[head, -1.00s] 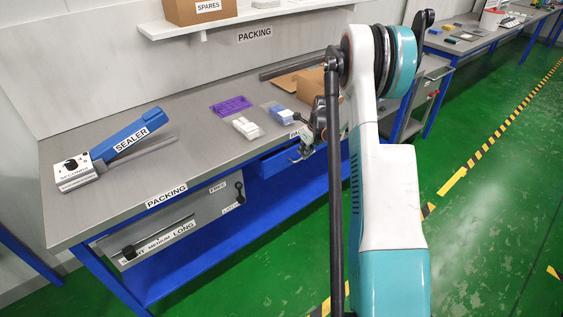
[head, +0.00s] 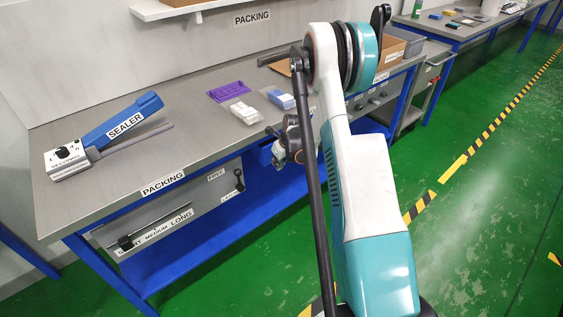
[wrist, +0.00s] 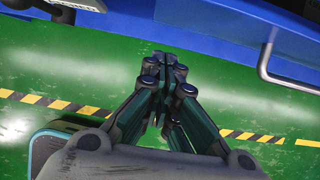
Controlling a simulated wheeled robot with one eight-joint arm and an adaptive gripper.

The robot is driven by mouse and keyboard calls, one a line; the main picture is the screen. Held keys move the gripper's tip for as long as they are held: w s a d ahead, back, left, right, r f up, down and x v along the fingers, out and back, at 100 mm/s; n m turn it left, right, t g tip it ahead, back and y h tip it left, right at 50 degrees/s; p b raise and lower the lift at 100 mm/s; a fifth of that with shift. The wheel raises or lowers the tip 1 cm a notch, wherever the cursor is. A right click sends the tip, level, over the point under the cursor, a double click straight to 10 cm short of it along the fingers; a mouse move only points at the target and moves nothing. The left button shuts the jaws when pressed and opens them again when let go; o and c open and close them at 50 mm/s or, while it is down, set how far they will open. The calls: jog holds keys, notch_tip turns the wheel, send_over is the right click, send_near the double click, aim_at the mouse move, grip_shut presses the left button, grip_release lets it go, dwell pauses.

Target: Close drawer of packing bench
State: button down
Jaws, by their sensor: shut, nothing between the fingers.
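The packing bench (head: 120,160) has a grey top and a blue frame. A small part of its blue drawer (head: 264,153) shows under the front edge, beside my gripper. My arm hides the rest, so how far it is open cannot be told. My gripper (head: 279,163) is at the bench front, near the drawer. In the wrist view my gripper (wrist: 166,62) is shut and empty, its fingertips near the lower edge of a blue panel (wrist: 205,28). A grey bar handle (wrist: 266,62) is to the right of the fingertips, apart from them.
A blue sealer (head: 125,118), a purple tray (head: 229,92) and white packs (head: 245,112) lie on the bench top. A grey panel with a dark knob (head: 239,180) is left of my gripper. Green floor with yellow-black tape (head: 452,170) is clear on the right.

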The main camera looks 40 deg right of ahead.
jog(key=shift+w+a+r+b, duration=0.1)
jog(key=shift+w+b, duration=0.1)
jog(key=shift+w, duration=0.6)
jog(key=shift+w+a+r+b, duration=0.1)
jog(key=shift+w+b, duration=0.1)
jog(key=shift+w, duration=0.6)
